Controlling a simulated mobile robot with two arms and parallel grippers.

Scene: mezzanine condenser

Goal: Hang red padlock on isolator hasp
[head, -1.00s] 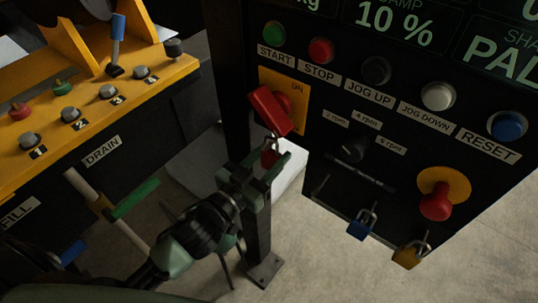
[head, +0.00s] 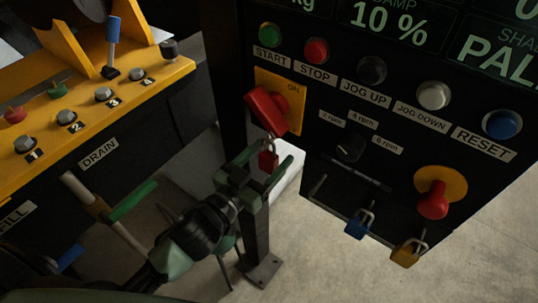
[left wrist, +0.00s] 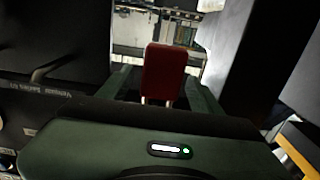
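The red padlock (head: 268,160) hangs body down, its thin metal shackle up at the lower end of the red isolator handle (head: 266,110) on the yellow plate marked ON. Whether the shackle is fully through the hasp is too small to tell. My left gripper (head: 262,163) is open, its green fingers on either side of the padlock. In the left wrist view the padlock's red body (left wrist: 163,72) stands between the spread fingers, with gaps at both sides and two pale shackle legs below it. My right gripper is not in view.
A blue padlock (head: 357,226) and a yellow padlock (head: 406,254) hang along the panel's lower edge. A red emergency button (head: 433,200) sticks out at right. A yellow console (head: 100,112) with knobs and a blue lever stands at left. A dark post (head: 257,240) rises below the isolator.

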